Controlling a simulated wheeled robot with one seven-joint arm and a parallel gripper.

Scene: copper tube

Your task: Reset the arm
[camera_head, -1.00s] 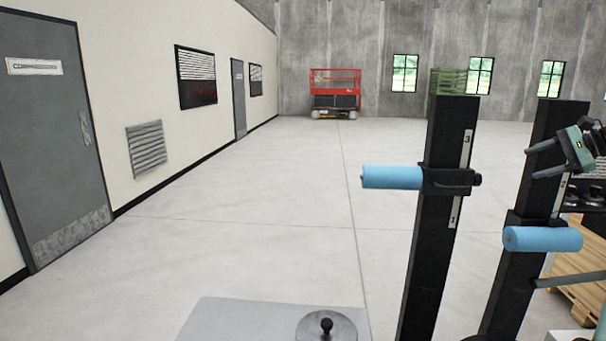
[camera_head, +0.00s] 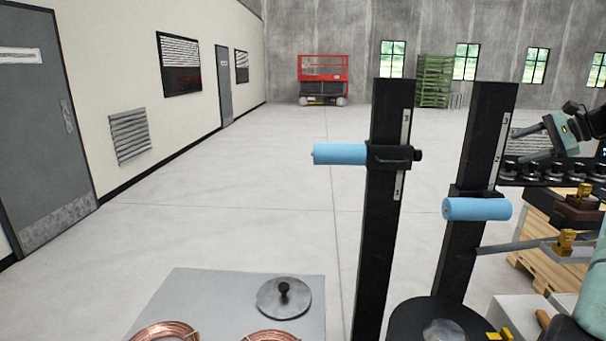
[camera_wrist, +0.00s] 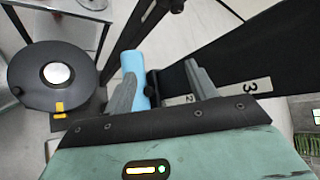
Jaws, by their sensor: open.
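My gripper (camera_head: 521,144) is at the right edge of the head view, raised, with its two grey fingers pointing left. The fingers are spread and nothing shows held between them. In the wrist view the fingers (camera_wrist: 160,72) are apart too. A blue roller (camera_wrist: 134,68) shows just behind the left finger, and a black post (camera_wrist: 235,65) with number labels lies beyond the right finger. I cannot tell from these views how near they are. Most of my arm is outside the head view.
Two black posts (camera_head: 383,220) (camera_head: 465,230) stand upright with blue rollers (camera_head: 340,154) (camera_head: 477,209). A grey table (camera_head: 190,300) bears copper coils (camera_head: 167,330) and a disc with a knob (camera_head: 284,297). A wooden pallet (camera_head: 555,255) stands at right. The floor at left is clear.

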